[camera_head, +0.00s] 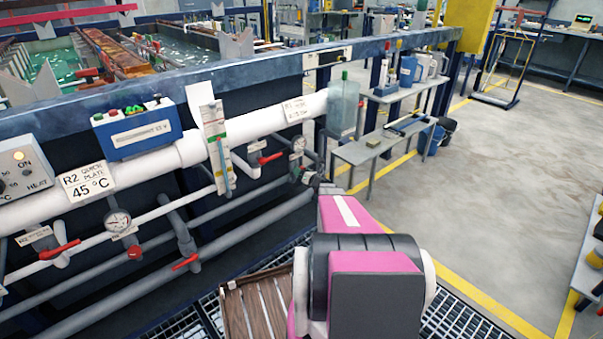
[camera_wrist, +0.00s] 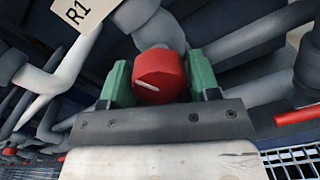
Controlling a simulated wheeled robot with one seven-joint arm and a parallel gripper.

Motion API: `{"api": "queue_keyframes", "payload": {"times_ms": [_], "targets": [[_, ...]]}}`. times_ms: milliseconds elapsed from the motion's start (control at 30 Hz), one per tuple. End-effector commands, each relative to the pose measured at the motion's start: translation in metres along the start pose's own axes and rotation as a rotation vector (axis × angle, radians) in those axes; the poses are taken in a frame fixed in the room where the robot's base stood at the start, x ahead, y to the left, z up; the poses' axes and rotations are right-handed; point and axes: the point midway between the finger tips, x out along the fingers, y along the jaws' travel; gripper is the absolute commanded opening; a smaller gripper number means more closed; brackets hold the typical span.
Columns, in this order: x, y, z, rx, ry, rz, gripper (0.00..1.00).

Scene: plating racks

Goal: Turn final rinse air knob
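A red round knob (camera_wrist: 159,76) with a white pointer line sits between the two green fingers of my gripper (camera_wrist: 160,85) in the wrist view. The pointer line is slanted. The fingers lie close against both sides of the knob, with no clear gap. In the head view my pink arm reaches forward to the pipes, and my gripper (camera_head: 325,187) is small and dark beside them. The knob itself is hidden or too small to make out there.
Grey and white pipes with red valve handles (camera_head: 270,158) and a gauge (camera_head: 298,145) surround the spot. An R1 label (camera_wrist: 80,12) hangs at upper left in the wrist view. A side table (camera_head: 375,143) stands beyond; open floor lies to the right.

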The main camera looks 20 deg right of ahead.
Motion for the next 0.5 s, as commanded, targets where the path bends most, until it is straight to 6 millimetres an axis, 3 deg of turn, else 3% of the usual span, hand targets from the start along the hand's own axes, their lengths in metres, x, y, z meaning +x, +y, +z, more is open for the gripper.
{"api": "queue_keyframes", "payload": {"times_ms": [333,500], "targets": [[-0.001,0.000,0.000,-0.001,0.000,0.000,0.76],[-0.015,0.001,0.000,-0.001,0.000,-0.001,0.76]]}}
